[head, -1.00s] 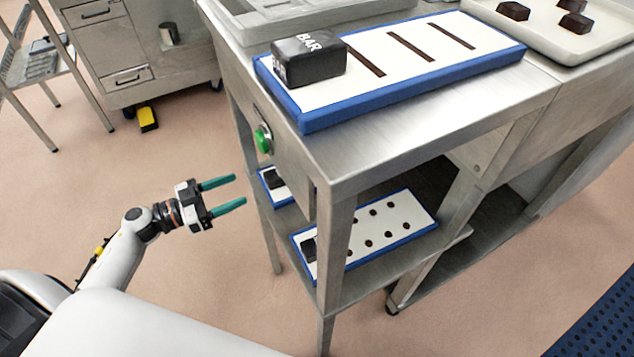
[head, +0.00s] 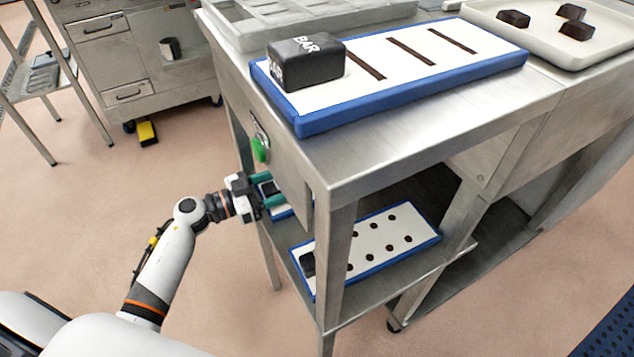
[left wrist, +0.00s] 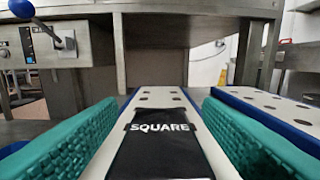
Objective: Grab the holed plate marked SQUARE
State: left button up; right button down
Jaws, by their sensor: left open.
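The holed plate marked SQUARE (left wrist: 160,102) is white, with small dark holes and a black grip block (left wrist: 160,155) lettered SQUARE at its near end. It lies on the lower shelf of the steel table; in the head view only its near part (head: 283,212) shows beside my gripper and the table leg. My left gripper (head: 270,192) is open at the shelf's left edge. In the left wrist view its green fingers (left wrist: 160,112) stand on either side of the grip block, with gaps between. My right gripper is not in view.
A second holed plate (head: 376,236) with blue edges lies to the right on the same shelf (head: 420,262). A table leg (head: 336,265) stands before it. Above are the tabletop, a green button (head: 260,150) and a slotted plate (head: 425,82) with a block lettered BAR (head: 306,62).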

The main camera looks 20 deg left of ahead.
pick_arm(q)
jog(key=c, duration=1.1)
jog(key=shift+c, duration=0.8)
jog(key=shift+r, duration=0.15)
